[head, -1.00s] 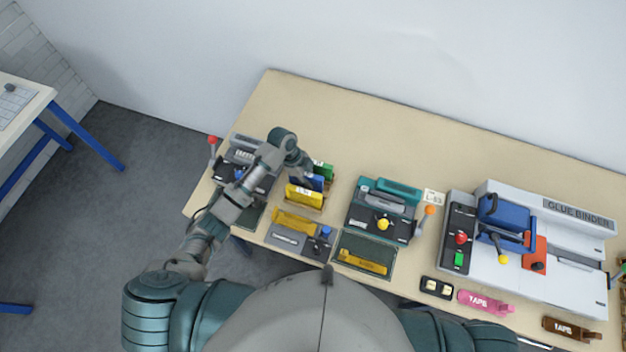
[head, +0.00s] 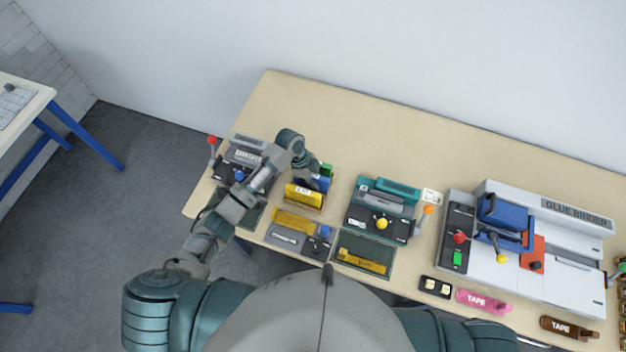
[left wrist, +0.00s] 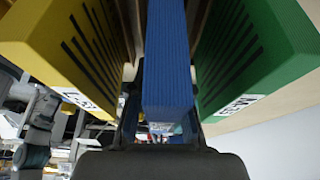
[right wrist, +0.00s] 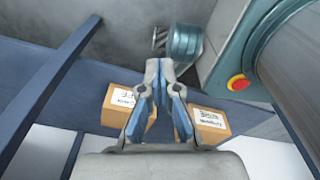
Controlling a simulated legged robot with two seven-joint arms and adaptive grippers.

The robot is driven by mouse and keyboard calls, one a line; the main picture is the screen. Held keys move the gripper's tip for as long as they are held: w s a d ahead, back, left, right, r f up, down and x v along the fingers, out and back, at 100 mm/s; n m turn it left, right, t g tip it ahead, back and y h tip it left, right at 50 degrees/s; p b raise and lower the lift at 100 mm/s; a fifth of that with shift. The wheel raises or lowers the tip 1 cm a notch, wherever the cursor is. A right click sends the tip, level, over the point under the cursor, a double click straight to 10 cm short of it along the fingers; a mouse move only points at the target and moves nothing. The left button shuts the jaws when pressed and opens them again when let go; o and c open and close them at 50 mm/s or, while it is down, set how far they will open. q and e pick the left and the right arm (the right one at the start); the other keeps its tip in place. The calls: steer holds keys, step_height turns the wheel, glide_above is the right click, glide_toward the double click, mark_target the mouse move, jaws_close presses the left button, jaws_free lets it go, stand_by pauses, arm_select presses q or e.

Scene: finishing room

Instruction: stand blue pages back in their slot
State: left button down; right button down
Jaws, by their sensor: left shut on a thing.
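The blue pages (left wrist: 168,60) are a thick blue block, edge-on in the left wrist view. My left gripper (head: 318,182) is shut on them, with one finger on each side. They stand between the yellow pages (left wrist: 75,50) and the green pages (left wrist: 255,55). In the head view a little of the blue pages (head: 326,184) shows behind the yellow pages (head: 302,195), with the green pages (head: 327,170) further back. The bottom of the blue block and the slot floor are hidden. My right gripper (right wrist: 160,68) is empty, its fingertips together, away from the table.
A teal-and-black machine (head: 380,220) stands right of the pages, and a grey machine with a red knob (head: 240,165) stands left. Trays with yellow pieces (head: 365,255) lie in front. The glue binder (head: 560,245) fills the right side. The back of the table is clear.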

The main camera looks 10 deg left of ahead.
arm_select(q)
steer(key=shift+d, duration=0.25)
steer(key=shift+w+a+p, duration=0.15)
steer(key=shift+a+p, duration=0.1)
steer(key=shift+p, duration=0.05)
arm_select(e)
steer(key=d, duration=0.2)
steer(key=shift+d+r, duration=0.2)
steer(key=shift+d, duration=0.1)
arm_select(q)
steer(key=shift+a, duration=0.1)
arm_select(e)
steer(key=shift+a, duration=0.15)
arm_select(q)
steer(key=shift+f, duration=0.3)
steer(key=shift+f+b, duration=0.15)
steer(key=shift+b, duration=0.15)
arm_select(e)
steer(key=shift+a+f, duration=0.3)
steer(key=shift+a, duration=0.3)
arm_select(q)
steer(key=shift+f, duration=0.1)
steer(key=c, duration=1.4)
jaws_free()
arm_select(e)
steer(key=shift+d, duration=0.3)
